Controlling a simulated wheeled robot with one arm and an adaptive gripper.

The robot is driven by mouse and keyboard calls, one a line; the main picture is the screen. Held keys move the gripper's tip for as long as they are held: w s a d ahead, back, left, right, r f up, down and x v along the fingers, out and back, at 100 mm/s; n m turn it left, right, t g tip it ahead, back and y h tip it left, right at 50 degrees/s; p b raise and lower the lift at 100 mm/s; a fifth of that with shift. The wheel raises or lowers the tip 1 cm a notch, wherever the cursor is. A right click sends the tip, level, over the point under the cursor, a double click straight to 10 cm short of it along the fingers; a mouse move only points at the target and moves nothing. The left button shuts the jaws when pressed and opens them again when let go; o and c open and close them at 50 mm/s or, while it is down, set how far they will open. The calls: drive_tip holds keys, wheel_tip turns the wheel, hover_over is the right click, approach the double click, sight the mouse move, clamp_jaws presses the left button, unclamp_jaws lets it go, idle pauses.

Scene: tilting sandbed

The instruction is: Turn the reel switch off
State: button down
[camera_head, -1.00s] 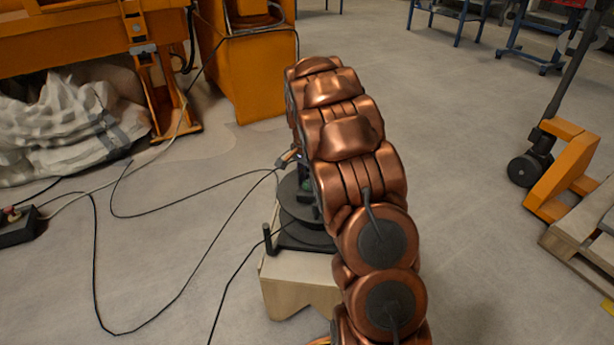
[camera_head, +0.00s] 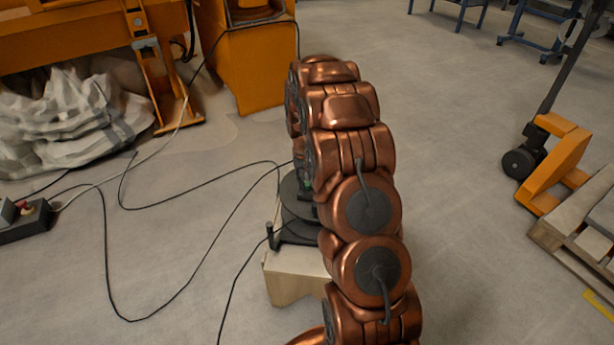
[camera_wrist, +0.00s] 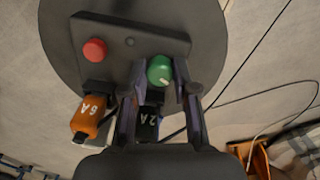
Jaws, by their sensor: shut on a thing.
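The cable reel (camera_head: 299,228) is a dark round drum on a pale wooden block (camera_head: 292,278), partly hidden behind my arm in the head view. In the wrist view, its face (camera_wrist: 75,50) fills the upper part and carries a panel (camera_wrist: 130,40). The green round switch knob (camera_wrist: 160,70) with a pale mark is on the panel. My gripper (camera_wrist: 159,66) has a finger on each side of the knob and is shut on it. A red round button (camera_wrist: 94,50) is to its left. The head view hides my gripper behind the arm.
An orange plug (camera_wrist: 88,115) marked 6A and a black plug (camera_wrist: 149,122) marked 2A sit below the panel. Black cables (camera_head: 185,293) cross the floor on the left.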

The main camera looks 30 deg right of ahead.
sight(305, 183)
drive_tip(key=shift+n+p, duration=0.3)
drive_tip(key=shift+n, duration=0.3)
drive_tip(key=c, duration=0.9)
unclamp_jaws()
drive_tip(key=r, duration=1.2)
drive_tip(key=shift+w+a, duration=0.1)
drive_tip(key=shift+a, duration=0.15)
